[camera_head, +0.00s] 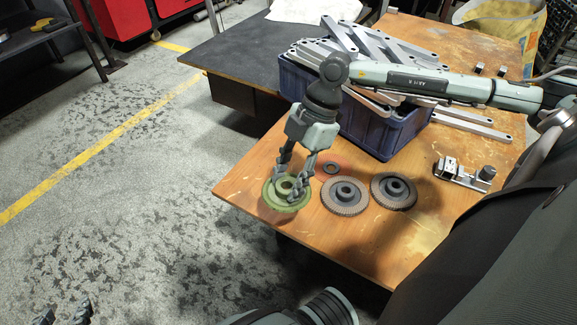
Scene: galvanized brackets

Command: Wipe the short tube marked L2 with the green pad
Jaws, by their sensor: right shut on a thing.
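My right gripper (292,184) reaches down at the table's near left corner, its fingers around the raised hub of a green, round, wheel-like piece (287,205). It is shut on this piece, which may be the green pad. The piece rests on or just above the table; I cannot tell which. My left gripper (62,313) shows only its fingertips at the bottom left edge; they are apart and empty, over the floor. I can read no L2 mark, and cannot single out the short tube.
A blue crate (375,132) of grey metal bars (370,45) stands behind. A small metal fixture (464,174) lies at the right.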

